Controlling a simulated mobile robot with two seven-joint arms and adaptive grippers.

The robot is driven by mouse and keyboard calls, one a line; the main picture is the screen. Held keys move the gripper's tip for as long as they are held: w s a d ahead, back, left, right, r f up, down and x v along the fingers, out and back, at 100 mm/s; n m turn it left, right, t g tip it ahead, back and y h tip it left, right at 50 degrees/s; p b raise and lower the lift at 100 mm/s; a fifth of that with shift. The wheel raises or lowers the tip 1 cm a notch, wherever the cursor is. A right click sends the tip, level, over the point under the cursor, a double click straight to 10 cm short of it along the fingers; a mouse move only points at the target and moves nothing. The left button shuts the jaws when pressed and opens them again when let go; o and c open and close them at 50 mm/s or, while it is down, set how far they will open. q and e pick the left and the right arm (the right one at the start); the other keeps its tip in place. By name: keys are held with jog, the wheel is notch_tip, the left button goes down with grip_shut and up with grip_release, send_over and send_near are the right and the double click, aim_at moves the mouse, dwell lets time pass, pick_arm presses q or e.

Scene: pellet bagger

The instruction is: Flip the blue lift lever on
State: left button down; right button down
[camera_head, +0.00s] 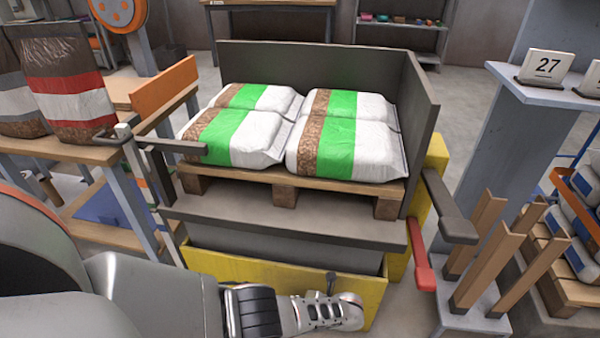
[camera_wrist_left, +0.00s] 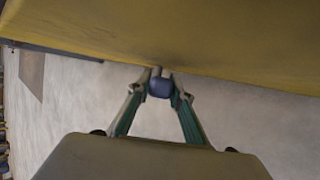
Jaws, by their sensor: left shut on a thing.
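The blue lift lever (camera_wrist_left: 159,88) shows as a dark blue knob at the centre of the left wrist view, close to the yellow lift base (camera_wrist_left: 150,30). My left gripper (camera_wrist_left: 161,95) has its two fingers closed on either side of this knob. In the head view my left gripper (camera_head: 350,312) is low in front of the yellow base (camera_head: 250,270), and its fingertips are hard to make out. A small dark stub (camera_head: 331,283) stands just above it; I cannot tell if it belongs to the lever. My right gripper is not in view.
The lift platform (camera_head: 300,228) carries a pallet (camera_head: 280,184) with several green and white bags (camera_head: 340,150). A red lever (camera_head: 420,260) and a grey handle (camera_head: 448,212) stick out at its right. A wooden-post rack (camera_head: 480,250) stands further right. Brown bags (camera_head: 68,85) stand on a table at left.

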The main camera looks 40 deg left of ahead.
pick_arm(q)
jog(key=c, duration=1.8)
grip_release()
jog(key=shift+s+d+f, duration=0.15)
jog(key=shift+s+f, duration=0.05)
jog(key=shift+f, duration=0.05)
jog(key=shift+w+r, duration=0.1)
jog(key=shift+r, duration=0.1)
jog(key=shift+d+r, duration=0.45)
jog(key=shift+d, duration=0.1)
jog(key=v, duration=1)
jog(key=shift+r, duration=0.25)
